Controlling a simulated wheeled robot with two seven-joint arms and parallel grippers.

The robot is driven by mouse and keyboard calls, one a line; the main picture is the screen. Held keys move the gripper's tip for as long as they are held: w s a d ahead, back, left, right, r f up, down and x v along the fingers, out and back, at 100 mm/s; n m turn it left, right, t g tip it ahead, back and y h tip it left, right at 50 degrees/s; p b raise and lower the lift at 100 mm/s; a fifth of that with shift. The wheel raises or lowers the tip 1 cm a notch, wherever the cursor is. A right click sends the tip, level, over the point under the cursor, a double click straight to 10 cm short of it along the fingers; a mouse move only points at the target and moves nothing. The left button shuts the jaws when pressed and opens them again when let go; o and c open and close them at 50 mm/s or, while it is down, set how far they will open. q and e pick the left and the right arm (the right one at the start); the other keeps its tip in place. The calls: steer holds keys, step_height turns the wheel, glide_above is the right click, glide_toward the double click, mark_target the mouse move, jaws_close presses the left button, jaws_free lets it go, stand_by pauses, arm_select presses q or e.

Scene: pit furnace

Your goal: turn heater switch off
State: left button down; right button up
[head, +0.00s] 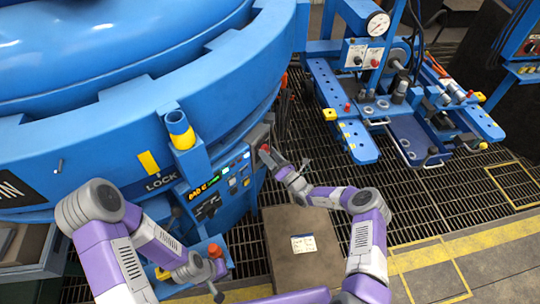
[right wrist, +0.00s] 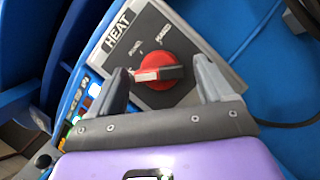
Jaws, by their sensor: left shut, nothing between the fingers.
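The heater switch is a red rotary knob (right wrist: 168,66) on a grey panel marked HEAT (right wrist: 140,38). Its bar lies about level in the right wrist view, with a white mark on its left end. In the head view the knob (head: 265,149) is small, on the furnace's control box. My right gripper (right wrist: 161,75) is open, one finger on each side of the knob; whether either touches it I cannot tell. The right gripper also shows in the head view (head: 274,160). My left gripper (head: 217,281) is shut and empty, low at the left.
The large blue furnace (head: 150,95) fills the left, with a display panel (head: 220,185) beside the switch. A brown box (head: 290,255) stands below my right arm. A blue gauge stand (head: 345,120) is at the upper right. A dark cable (right wrist: 285,118) runs right of the switch.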

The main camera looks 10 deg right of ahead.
steer(key=shift+s, duration=0.1)
steer(key=p+v, duration=0.2)
steer(key=v, duration=0.5)
steer(key=shift+s, duration=0.15)
steer(key=shift+d+f, duration=0.1)
steer(key=shift+d, duration=0.05)
